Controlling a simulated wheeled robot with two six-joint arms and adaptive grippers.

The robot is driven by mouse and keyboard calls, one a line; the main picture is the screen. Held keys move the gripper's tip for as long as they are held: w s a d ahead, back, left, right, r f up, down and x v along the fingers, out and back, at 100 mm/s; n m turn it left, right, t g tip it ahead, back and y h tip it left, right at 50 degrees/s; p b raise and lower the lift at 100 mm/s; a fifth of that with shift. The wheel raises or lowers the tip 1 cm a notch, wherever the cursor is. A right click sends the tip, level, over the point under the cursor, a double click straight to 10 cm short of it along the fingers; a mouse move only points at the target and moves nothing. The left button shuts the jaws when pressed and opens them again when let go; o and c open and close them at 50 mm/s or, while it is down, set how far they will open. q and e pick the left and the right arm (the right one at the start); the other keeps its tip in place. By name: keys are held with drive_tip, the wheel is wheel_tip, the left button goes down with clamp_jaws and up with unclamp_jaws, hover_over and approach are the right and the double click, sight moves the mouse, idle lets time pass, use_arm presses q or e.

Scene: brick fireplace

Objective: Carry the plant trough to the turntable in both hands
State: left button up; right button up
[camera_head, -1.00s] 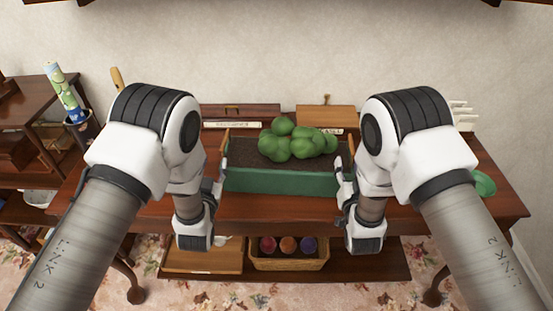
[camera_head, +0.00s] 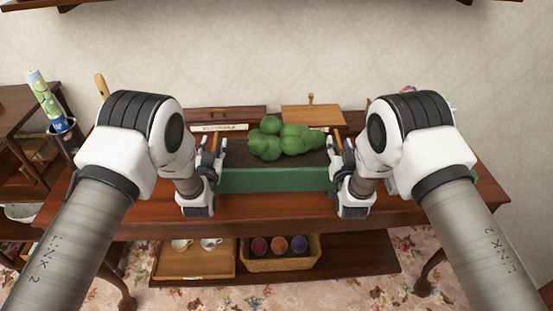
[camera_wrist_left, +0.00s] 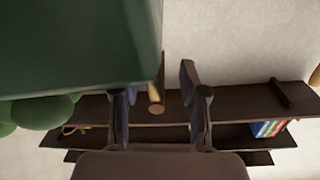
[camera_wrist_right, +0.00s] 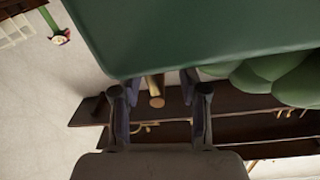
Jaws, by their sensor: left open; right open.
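The plant trough (camera_head: 275,180) is a green box of dark soil with round green foliage (camera_head: 283,140), standing on the wooden table. A wooden handle shows at each end. My left gripper (camera_head: 210,152) is open at the trough's left end; in the left wrist view the handle (camera_wrist_left: 155,100) lies between the spread fingers, nearer one of them. My right gripper (camera_head: 340,155) is open at the right end; in the right wrist view the handle (camera_wrist_right: 155,90) shows between its fingers. I cannot tell how deep the handles sit. I cannot make out a turntable.
The table top (camera_head: 270,208) is bare in front of the trough. Wooden boxes (camera_head: 312,115) stand behind it. A basket of coloured balls (camera_head: 280,262) and a tray with cups (camera_head: 195,262) are on the lower shelf. A dark shelf unit is at the left. My right arm hides the table's right side.

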use_arm(q)
drive_tip(key=shift+w, duration=0.55)
use_arm(e)
drive_tip(key=shift+w, duration=0.55)
use_arm(q)
drive_tip(key=shift+d, duration=0.1)
drive_tip(key=shift+s+r, duration=0.1)
drive_tip(key=shift+s, duration=0.05)
use_arm(e)
drive_tip(key=shift+s+r, duration=0.1)
use_arm(q)
clamp_jaws()
use_arm(e)
clamp_jaws()
